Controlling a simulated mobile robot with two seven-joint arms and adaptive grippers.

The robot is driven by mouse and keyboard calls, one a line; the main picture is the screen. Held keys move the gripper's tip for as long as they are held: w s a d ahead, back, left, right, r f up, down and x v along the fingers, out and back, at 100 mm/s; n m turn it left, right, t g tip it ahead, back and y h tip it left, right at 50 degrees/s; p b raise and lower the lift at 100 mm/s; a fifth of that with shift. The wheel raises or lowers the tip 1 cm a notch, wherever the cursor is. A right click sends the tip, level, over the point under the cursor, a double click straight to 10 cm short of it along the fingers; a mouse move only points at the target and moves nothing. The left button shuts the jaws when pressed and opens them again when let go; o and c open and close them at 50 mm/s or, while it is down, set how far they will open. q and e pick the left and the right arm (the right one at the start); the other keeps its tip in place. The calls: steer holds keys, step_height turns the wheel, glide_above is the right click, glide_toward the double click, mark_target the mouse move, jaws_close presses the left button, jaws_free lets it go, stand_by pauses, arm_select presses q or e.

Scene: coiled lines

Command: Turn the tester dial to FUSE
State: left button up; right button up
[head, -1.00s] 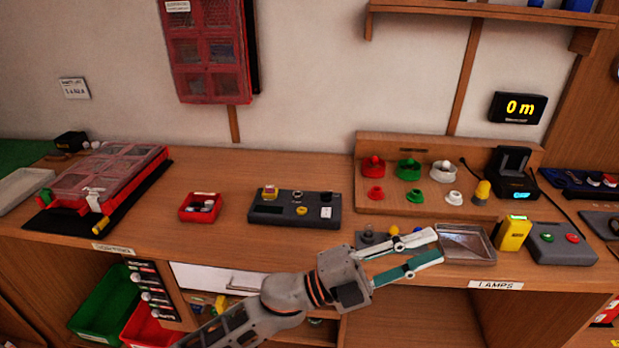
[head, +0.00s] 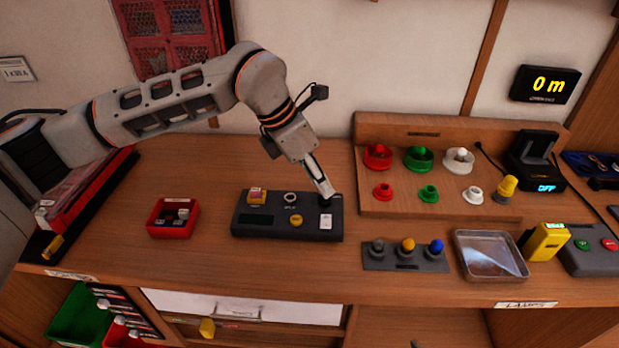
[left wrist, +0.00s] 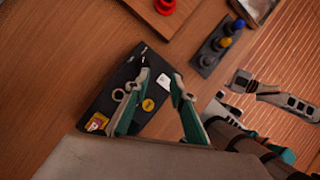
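The tester (head: 288,228) is a dark grey box on the bench, with a yellow button, a ring, a small display and a white label. It also shows in the left wrist view (left wrist: 98,98). Its dark dial (head: 333,202) is at the back right corner, partly hidden by my fingers; its pointer and the FUSE mark are not legible. My left gripper (head: 327,192) points down at that corner. In the left wrist view its teal and grey fingers (left wrist: 160,72) are apart with nothing visibly held. Whether a finger touches the dial is unclear.
A small red tray (head: 172,218) stands left of the tester. A joystick panel (head: 405,258) and a metal tray (head: 490,256) are to the right. The lamp board (head: 440,205) is behind them. A grey arm part (left wrist: 285,98), probably my right, shows in the left wrist view.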

mark_target(321, 196)
arm_select(q)
steer(key=shift+t+y, duration=0.3)
steer(key=shift+y, duration=0.2)
steer(key=shift+w+d+f+p, duration=0.1)
steer(key=shift+w+f, duration=0.5)
steer(key=shift+f, duration=0.45)
steer(key=shift+w+d+f+p, duration=0.15)
steer(key=shift+w+f, duration=0.4)
steer(key=shift+f, duration=0.5)
steer(key=shift+w+a+f+p, duration=0.1)
steer(key=shift+w+f, duration=0.5)
steer(key=shift+f, duration=0.45)
jaws_close()
